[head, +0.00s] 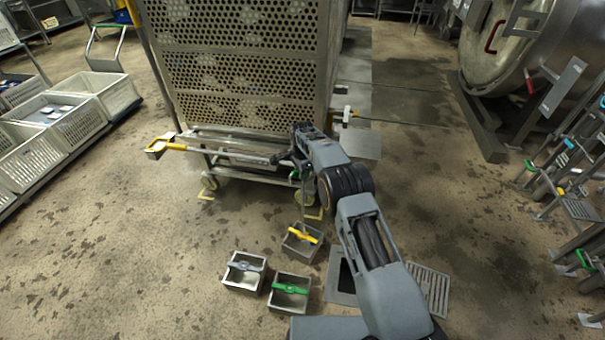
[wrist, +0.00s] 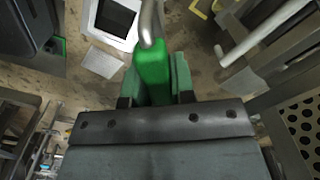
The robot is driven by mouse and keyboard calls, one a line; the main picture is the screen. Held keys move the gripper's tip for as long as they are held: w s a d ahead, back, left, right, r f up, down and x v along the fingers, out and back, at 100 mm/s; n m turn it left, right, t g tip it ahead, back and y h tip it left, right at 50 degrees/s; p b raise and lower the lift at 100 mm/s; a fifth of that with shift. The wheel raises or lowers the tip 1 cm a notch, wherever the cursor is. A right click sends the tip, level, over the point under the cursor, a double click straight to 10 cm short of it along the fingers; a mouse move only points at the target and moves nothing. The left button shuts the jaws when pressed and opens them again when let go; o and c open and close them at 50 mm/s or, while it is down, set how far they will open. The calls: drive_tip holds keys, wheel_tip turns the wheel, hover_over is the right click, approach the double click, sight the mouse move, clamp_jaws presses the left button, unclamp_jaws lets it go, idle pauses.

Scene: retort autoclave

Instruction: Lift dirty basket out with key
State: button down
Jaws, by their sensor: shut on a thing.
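My gripper (head: 295,168) is low in front of the trolley in the head view. In the wrist view my gripper (wrist: 155,88) is shut on a green handle (wrist: 152,76) with a bent metal rod (wrist: 151,24), which may be the key. In the head view a thin rod (head: 303,203) hangs below the gripper towards a small metal box with a yellow bar (head: 303,236). Whether it touches that box is unclear. A large perforated metal basket (head: 240,70) with pale patches stands on the trolley. I cannot tell which one is the dirty basket.
Two more small boxes, one with a grey bar (head: 245,266) and one with a green bar (head: 290,286), stand on the floor. White crates (head: 55,120) stand left, a round vessel (head: 500,50) right. Wet floor is open between.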

drive_tip(key=shift+r+p, duration=1.5)
drive_tip(key=shift+r, duration=1.1)
drive_tip(key=shift+d, duration=0.15)
